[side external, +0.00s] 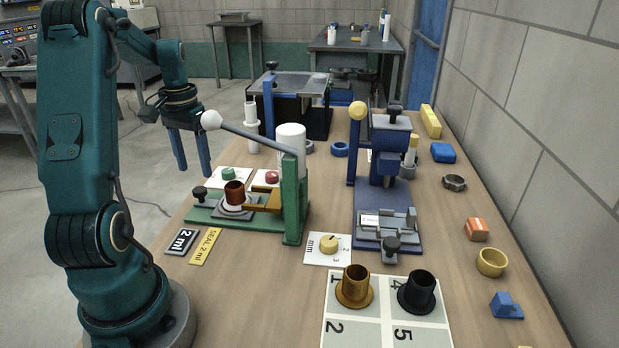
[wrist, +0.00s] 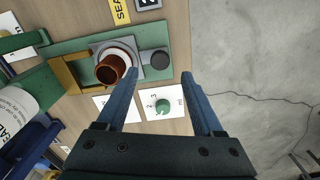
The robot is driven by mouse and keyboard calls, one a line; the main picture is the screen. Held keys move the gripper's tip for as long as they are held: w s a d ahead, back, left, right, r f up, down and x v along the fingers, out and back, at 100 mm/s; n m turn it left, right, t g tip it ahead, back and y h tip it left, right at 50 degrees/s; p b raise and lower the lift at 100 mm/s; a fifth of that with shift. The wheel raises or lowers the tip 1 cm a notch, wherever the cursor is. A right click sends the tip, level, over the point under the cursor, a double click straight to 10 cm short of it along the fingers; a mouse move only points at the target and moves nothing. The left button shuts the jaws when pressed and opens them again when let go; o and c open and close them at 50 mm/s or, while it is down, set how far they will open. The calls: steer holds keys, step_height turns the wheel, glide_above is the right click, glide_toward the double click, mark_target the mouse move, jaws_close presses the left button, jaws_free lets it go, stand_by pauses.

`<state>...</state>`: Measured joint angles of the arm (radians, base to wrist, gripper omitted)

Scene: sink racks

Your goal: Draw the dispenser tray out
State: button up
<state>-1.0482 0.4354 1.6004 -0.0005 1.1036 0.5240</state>
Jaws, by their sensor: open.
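The green dispenser (side external: 292,205) has a raised lever with a white ball (side external: 211,120) and a white cylinder (side external: 291,137). On its green base sits a grey tray plate (side external: 220,211) carrying a brown cup (side external: 234,193); the plate also shows in the wrist view (wrist: 97,48). A black knob (side external: 200,192) stands at the tray's outer end, and shows in the wrist view (wrist: 159,60). My gripper (side external: 194,169) is open and empty, above the knob and apart from it. In the wrist view, the knob appears between and just beyond my fingertips (wrist: 161,74).
A blue press (side external: 383,205) with its own black-knobbed slide stands to the right. Green-dial (side external: 229,174) and red-dial cards lie behind the dispenser. "2 ml" (side external: 181,242) and "SEAL 2 ml" (side external: 206,246) labels lie in front. A numbered mat (side external: 378,332) holds two cups.

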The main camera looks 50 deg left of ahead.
steer(key=c, duration=0.6)
steer(key=shift+s+d+r+m, duration=0.1)
steer(key=shift+s+r+m, duration=0.1)
steer(key=shift+s+m, duration=0.25)
jaws_close()
steer(key=r+m+g, duration=0.1)
steer(key=m, duration=0.1)
steer(key=w+m+g, duration=0.1)
steer(key=m, duration=0.1)
steer(key=w+r+m, duration=0.1)
steer(key=m, duration=0.1)
steer(key=shift+d+r+m+g, duration=0.25)
steer(key=shift+r+g, duration=0.05)
steer(key=shift+g, duration=0.1)
steer(key=w+d+m, duration=0.1)
steer(key=w+d+m+y, duration=0.1)
steer(key=w+m, duration=0.1)
steer(key=w+d+m+g+y, duration=0.1)
steer(key=w, duration=0.1)
steer(key=shift+w+d+r+m, duration=0.15)
steer(key=shift+r+m, duration=0.15)
steer(key=shift+r, duration=0.05)
glide_toward(211, 201)
steer(key=x, duration=0.4)
steer(key=shift+f, duration=0.35)
steer(key=shift+s+a, duration=1.8)
steer(key=shift+s, duration=0.15)
